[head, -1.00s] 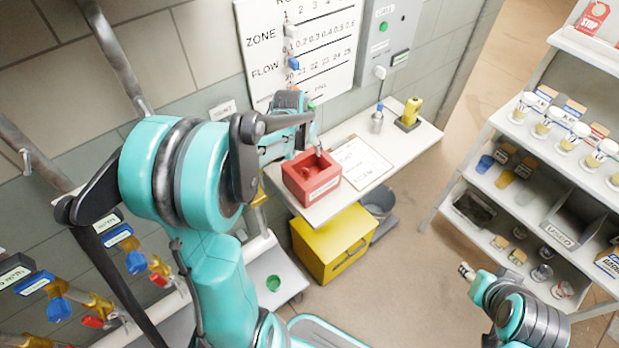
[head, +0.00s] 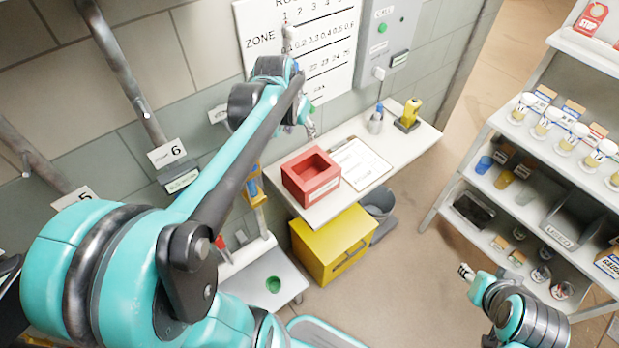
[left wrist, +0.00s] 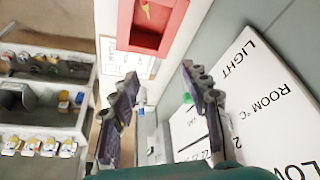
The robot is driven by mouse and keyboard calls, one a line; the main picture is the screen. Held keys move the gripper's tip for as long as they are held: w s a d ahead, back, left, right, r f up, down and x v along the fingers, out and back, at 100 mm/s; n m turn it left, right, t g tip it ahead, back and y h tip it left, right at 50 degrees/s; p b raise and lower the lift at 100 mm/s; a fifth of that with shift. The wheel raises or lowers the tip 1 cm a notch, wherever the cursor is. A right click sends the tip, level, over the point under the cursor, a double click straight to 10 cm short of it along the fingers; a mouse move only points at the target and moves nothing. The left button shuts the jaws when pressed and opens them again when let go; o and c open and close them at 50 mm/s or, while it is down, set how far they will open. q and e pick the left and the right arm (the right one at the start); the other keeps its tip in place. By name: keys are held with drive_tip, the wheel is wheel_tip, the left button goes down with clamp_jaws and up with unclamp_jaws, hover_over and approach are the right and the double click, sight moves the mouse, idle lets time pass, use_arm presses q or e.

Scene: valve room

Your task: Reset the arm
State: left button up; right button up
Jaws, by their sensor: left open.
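My left arm reaches across the head view from the lower left. Its gripper (head: 308,122) is in front of the lower part of the white wall board (head: 335,45), above the shelf and partly hidden by the arm. In the left wrist view the gripper's two dark fingers (left wrist: 162,100) stand wide apart with nothing held between them. The board (left wrist: 250,110) shows at the right there, with "LIGHT" and "ROOM °C" lettering. My right gripper (head: 466,272) is at the lower right, over the floor and away from the shelves; its finger state is too small to tell.
A red open box (head: 311,177) and a clipboard (head: 361,164) are on the white wall shelf (head: 420,140), with a yellow device (head: 410,113). A yellow cabinet (head: 332,245) stands below. A loaded rack (head: 560,150) is at the right. Pipes line the left wall.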

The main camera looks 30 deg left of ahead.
use_arm(q)
drive_tip(key=s+d+f+m+t+b, duration=0.1)
drive_tip(key=s+d+f, duration=0.4)
drive_tip(key=s+d, duration=0.9)
drive_tip(key=shift+s+d+t, duration=0.35)
drive_tip(key=shift+d+t, duration=0.15)
drive_tip(key=shift+t, duration=0.4)
